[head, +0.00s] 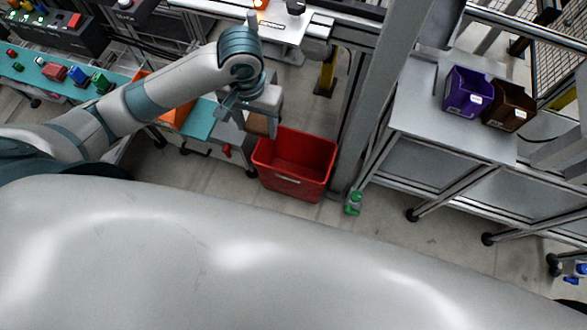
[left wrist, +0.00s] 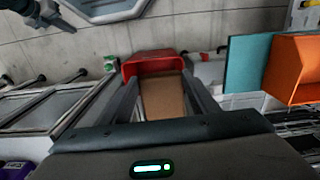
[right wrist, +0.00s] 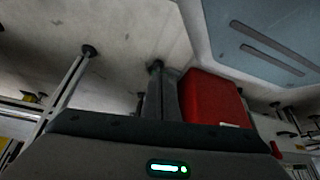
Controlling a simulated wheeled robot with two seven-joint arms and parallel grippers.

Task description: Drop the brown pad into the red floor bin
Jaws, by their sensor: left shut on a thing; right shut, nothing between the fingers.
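The brown pad (head: 258,124) is held between the fingers of my left gripper (head: 263,108). In the left wrist view the pad (left wrist: 163,98) fills the gap between the two fingers. The red floor bin (head: 290,184) stands on the floor just right of and below the pad in the head view. In the left wrist view the bin (left wrist: 150,58) shows beyond the pad, which overlaps its lower part. The bin's visible inside looks empty. My right gripper (right wrist: 161,80) is shut and empty in the right wrist view, with the bin (right wrist: 212,97) beside it.
A teal bench (head: 50,75) with coloured parts and an orange bin (head: 178,116) lie left. A grey upright post (head: 375,95) stands right of the red bin, with a green bottle-like item (head: 354,203) near its foot. Purple (head: 466,98) and brown (head: 508,112) bins stand on the right table.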

